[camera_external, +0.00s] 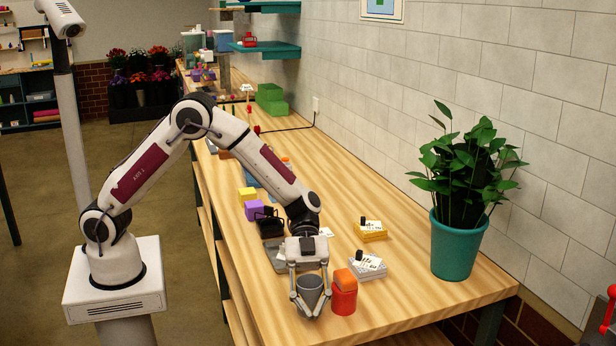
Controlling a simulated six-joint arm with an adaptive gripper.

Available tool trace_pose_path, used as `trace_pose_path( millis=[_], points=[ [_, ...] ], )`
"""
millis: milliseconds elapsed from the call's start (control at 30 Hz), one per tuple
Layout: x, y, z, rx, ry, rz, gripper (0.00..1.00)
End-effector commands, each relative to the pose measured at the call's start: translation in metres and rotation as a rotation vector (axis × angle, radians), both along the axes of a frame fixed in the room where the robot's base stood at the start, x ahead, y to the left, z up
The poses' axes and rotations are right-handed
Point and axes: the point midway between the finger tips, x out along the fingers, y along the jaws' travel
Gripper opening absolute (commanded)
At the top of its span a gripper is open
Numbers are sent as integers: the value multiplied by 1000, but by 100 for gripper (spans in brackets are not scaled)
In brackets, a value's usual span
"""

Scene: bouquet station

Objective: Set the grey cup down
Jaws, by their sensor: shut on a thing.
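The grey cup (311,287) is between the fingers of my gripper (310,300), near the front end of the wooden table (400,300). My gripper points down and is shut on the cup. The cup looks upright. I cannot tell whether its base touches the table, as the fingers and the cup hide that spot.
A red container with an orange top (344,292) stands just right of the cup. A white box (369,267), a yellow box (371,232) and a plant in a teal pot (455,245) are farther right. Purple (254,210) and yellow (247,194) blocks stand behind.

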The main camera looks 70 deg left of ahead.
Motion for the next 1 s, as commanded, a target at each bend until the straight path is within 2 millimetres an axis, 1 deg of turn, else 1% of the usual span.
trace_pose_path(
  millis=[33, 200, 733, 767, 800, 833, 867, 1000],
  points=[
    [0, 0, -7, 1, 4, 1, 0],
    [0, 0, -21, 2, 2, 0, 0],
    [0, 0, -26, 0, 0, 0, 0],
    [0, 0, -26, 1, -1, 1, 30],
    [0, 0, -26, 1, 0, 0, 40],
    [0, 0, -26, 1, 0, 0, 48],
    [0, 0, -26, 1, 0, 0, 49],
    [0, 0, -26, 1, 0, 0, 49]
  ],
)
